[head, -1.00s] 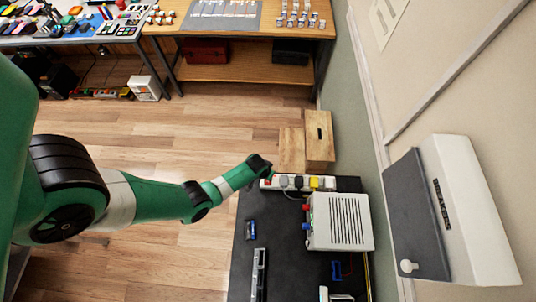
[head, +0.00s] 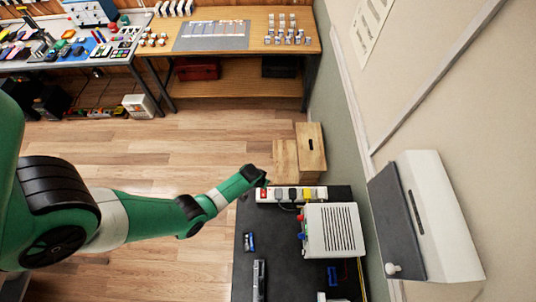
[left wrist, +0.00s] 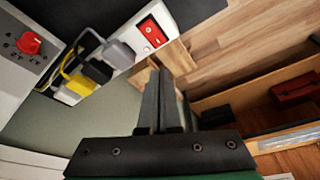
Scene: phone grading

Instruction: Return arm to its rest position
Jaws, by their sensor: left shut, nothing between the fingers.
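My left arm, green with black joints, comes in from the left in the head view. Its gripper (head: 264,181) is at the left end of a white power strip (head: 326,194) on a dark bench (head: 239,245). In the left wrist view the two fingers (left wrist: 158,75) are together with nothing between them. The strip's red rocker switch (left wrist: 151,30) shows beyond the fingers, apart from them in the picture. Grey, black and yellow plugs (left wrist: 76,83) sit in the strip. Whether the fingertips touch anything is not clear. My right gripper is in neither view.
A white power supply (head: 333,229) with a red knob (left wrist: 28,44) stands on the dark bench. A wooden step stool (head: 310,150) stands behind it by the wall. A wooden workbench (head: 300,18) is at the back. The wooden floor (head: 150,160) between is clear.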

